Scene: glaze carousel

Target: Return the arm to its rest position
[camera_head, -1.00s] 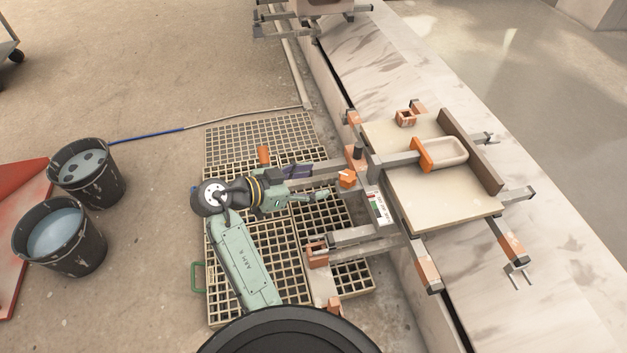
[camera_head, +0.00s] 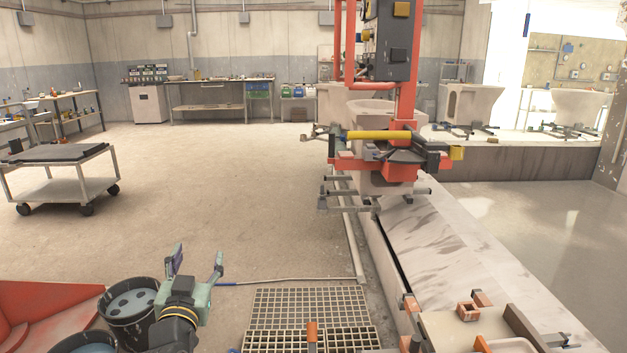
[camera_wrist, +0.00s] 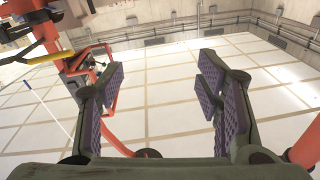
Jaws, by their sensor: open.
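My gripper (camera_head: 197,262) shows at the lower left of the head view, its fingers pointing up and spread apart. It is open and empty, in the air in front of the black buckets. In the wrist view the two purple-padded fingers of my gripper (camera_wrist: 158,95) stand wide apart with nothing between them. Behind them is a pale ceiling with a grid of lines. The rest of my arm is mostly cut off by the lower edge of the head view.
Black buckets (camera_head: 128,305) stand close to my gripper at the lower left. A floor grating (camera_head: 310,306) lies to the right. An orange-framed machine (camera_head: 403,95) with a white ceramic piece stands over the pale track (camera_head: 430,240). A cart (camera_head: 60,175) stands at left. The middle floor is clear.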

